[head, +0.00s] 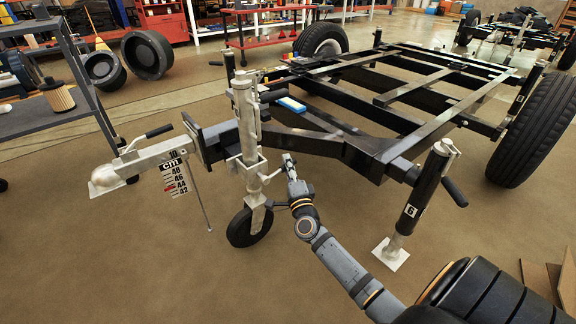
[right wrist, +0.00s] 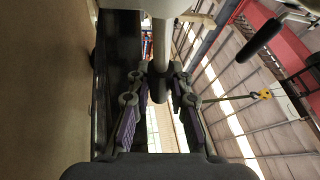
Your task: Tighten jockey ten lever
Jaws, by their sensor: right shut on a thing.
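The jockey wheel post (head: 246,120) stands upright at the trailer's drawbar, with its black wheel (head: 250,226) on the floor. A pale clamp lever (head: 271,176) sticks out low on the post's right side. My right gripper (head: 287,163) is at the lever's outer end. In the right wrist view, the lever's rod (right wrist: 161,42) comes down between the fingers of the right gripper (right wrist: 160,84), which are shut on its dark tip. The tow coupling marked 10 (head: 150,160) points left, above a cm scale (head: 178,179). My left gripper is out of view.
The black trailer frame (head: 365,145) spreads behind and right of the gripper. A support leg marked 6 (head: 416,205) stands on the right. A grey shelf cart (head: 40,118) is at the left. Open floor lies in front of the coupling.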

